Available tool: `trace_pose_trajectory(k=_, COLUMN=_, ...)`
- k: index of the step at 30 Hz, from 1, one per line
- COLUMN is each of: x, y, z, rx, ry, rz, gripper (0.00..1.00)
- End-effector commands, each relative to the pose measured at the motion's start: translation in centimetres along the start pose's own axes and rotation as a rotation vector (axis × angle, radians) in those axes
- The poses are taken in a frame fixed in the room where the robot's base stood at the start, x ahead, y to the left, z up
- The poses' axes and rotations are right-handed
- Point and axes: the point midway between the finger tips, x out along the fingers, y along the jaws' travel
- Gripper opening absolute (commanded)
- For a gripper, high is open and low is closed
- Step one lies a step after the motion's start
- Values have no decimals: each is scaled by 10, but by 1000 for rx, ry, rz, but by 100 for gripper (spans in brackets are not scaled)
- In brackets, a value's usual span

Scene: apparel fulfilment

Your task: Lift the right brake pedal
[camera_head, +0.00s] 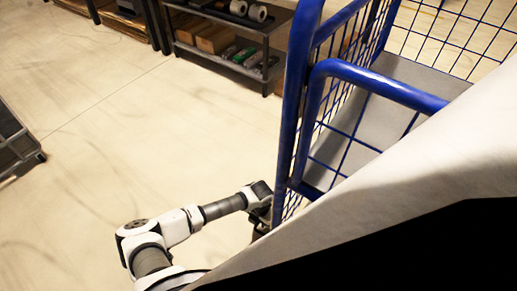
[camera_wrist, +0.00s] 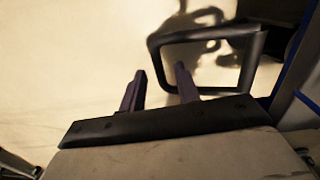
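A black loop-shaped bar (camera_wrist: 251,62), which looks like the brake pedal, juts out over the pale floor in the wrist view. My gripper (camera_wrist: 160,77) is open, with its two dark fingers apart and nothing clearly held between them. The left finger is just left of the loop, and the right finger overlaps the loop's opening. The loop's left side appears between the fingertips; I cannot tell whether they touch it. In the head view, my arm reaches low beside the blue cart (camera_head: 290,110), whose frame hides the pedal and most of my gripper.
A blue post (camera_wrist: 300,68) of the cart stands close at the right in the wrist view. A dark shelf unit (camera_head: 265,62) with goods stands at the back. Another dark cart (camera_head: 15,140) is at the left edge. The floor between is clear.

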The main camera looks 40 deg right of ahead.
Motion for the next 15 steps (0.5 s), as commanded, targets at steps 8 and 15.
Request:
trace_pose_trajectory(k=8, x=0, y=0, z=0, rx=0, ry=0, rz=0, gripper=24)
trace_pose_trajectory(k=15, x=0, y=0, z=0, rx=-1, ry=0, rz=0, gripper=0)
